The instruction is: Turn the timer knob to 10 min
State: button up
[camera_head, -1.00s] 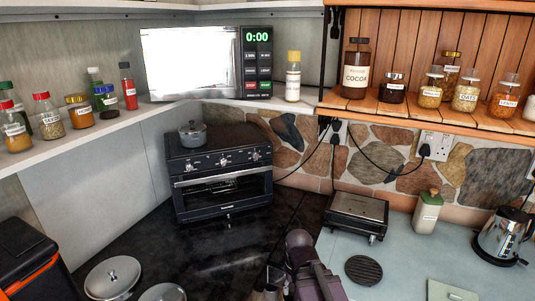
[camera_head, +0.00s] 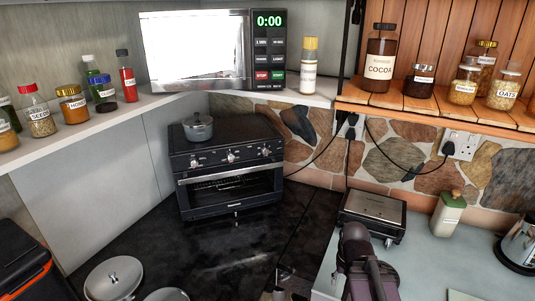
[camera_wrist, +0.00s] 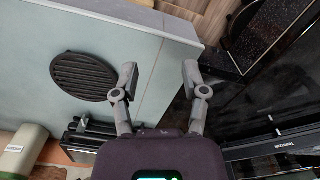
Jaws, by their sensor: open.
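The black toaster oven (camera_head: 228,203) stands on the dark counter in the head view, with a row of three knobs on its upper front. The left knob (camera_head: 194,162), middle knob (camera_head: 230,157) and right knob (camera_head: 266,151) are small, and their markings are too fine to read, so I cannot tell which is the timer. My gripper (camera_wrist: 159,75) is open and empty in the wrist view, its fingers spread over the counter edge. The oven's dark front (camera_wrist: 280,140) lies to its right, apart from it. The knobs do not show clearly in that view.
A pot (camera_head: 198,127) sits on the oven. A sandwich press (camera_head: 374,214) and green-lidded bottle (camera_head: 447,214) stand right of it, on the pale counter. A round black trivet (camera_wrist: 85,74) lies near my fingers. A shelf with a microwave (camera_head: 200,48) is above.

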jog(key=o, duration=0.3)
jog(key=m+t+y, duration=0.5)
jog(key=t+y, duration=0.4)
jog(key=t, duration=0.6)
send_near(268, 153)
jog(key=shift+f+v, duration=0.15)
jog(key=shift+v, duration=0.7)
jog(key=shift+f+v, duration=0.15)
jog(key=shift+v, duration=0.65)
jog(key=x, duration=1.3)
jog(key=shift+w+a+r, duration=0.25)
jog(key=shift+w+a, duration=0.05)
jog(key=shift+w, duration=0.05)
